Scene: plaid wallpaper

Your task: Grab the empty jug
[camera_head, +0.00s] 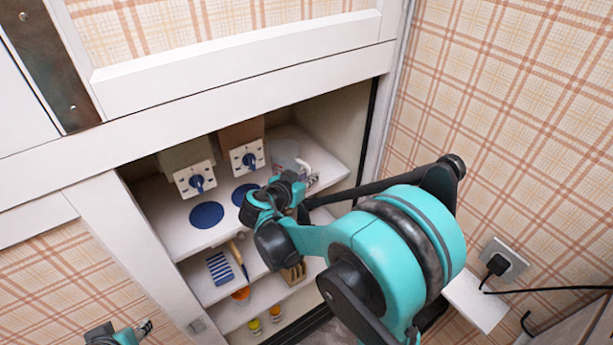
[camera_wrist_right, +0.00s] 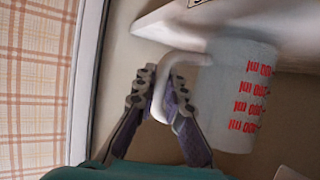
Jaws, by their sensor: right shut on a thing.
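The jug is translucent with red ml markings (camera_wrist_right: 225,100) and a white handle. In the wrist view its body lies right of my right gripper (camera_wrist_right: 162,80), whose two fingers are shut on the handle from both sides. In the head view the jug (camera_head: 286,151) is at the right end of the upper shelf, partly hidden by my right gripper (camera_head: 311,181). I see no contents in it. My left gripper (camera_head: 146,327) shows only at the bottom left edge, away from the shelves; its opening is too small to judge.
Lower shelves hold a blue-striped item (camera_head: 220,268), an orange bowl (camera_head: 241,294) and small yellow jars (camera_head: 255,326). The cabinet's right wall is close to the jug.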

